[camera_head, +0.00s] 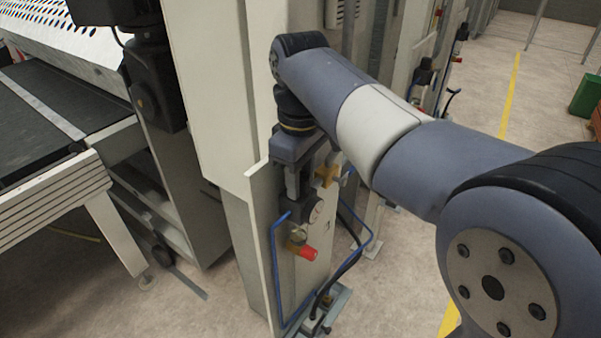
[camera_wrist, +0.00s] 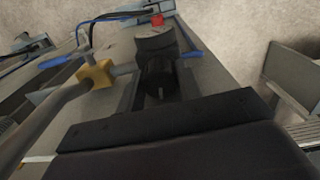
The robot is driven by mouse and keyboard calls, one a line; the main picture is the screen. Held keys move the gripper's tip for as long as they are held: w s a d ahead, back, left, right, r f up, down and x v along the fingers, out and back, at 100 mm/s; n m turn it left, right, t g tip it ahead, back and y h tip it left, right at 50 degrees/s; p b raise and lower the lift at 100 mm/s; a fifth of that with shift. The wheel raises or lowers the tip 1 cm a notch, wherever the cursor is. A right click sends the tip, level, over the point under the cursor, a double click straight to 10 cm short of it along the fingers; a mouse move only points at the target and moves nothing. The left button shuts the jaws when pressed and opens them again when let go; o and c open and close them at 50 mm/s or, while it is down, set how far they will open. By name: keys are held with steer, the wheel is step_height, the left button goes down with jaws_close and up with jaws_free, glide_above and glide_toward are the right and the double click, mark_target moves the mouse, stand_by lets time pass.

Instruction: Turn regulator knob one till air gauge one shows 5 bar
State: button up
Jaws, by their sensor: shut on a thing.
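Regulator knob one (camera_wrist: 160,76) is a dark ribbed cylinder in the wrist view, on top of the dark regulator body (camera_wrist: 153,42). My gripper (camera_head: 292,196) points down over the regulator on the pale machine panel. Its fingers are shut on the knob, which they mostly hide in the head view. Air gauge one (camera_head: 315,212) is a small round dial just below and right of the gripper in the head view. Its needle and numbers are too small to read. The gauge's face does not show in the wrist view.
A brass fitting (camera_head: 327,175) sits close right of my gripper and also shows in the wrist view (camera_wrist: 97,74). A red-ended valve (camera_head: 307,253) is below the regulator. Blue hoses (camera_head: 274,255) run around it. A conveyor (camera_head: 50,120) stands left; open floor lies right.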

steer(key=shift+m+p, duration=1.1)
steer(key=shift+m, duration=1.2)
steer(key=o, duration=1)
steer(key=shift+c, duration=0.2)
step_height(320, 180, up, 11)
steer(key=shift+f, duration=0.2)
step_height(320, 180, down, 11)
steer(key=shift+r, duration=0.2)
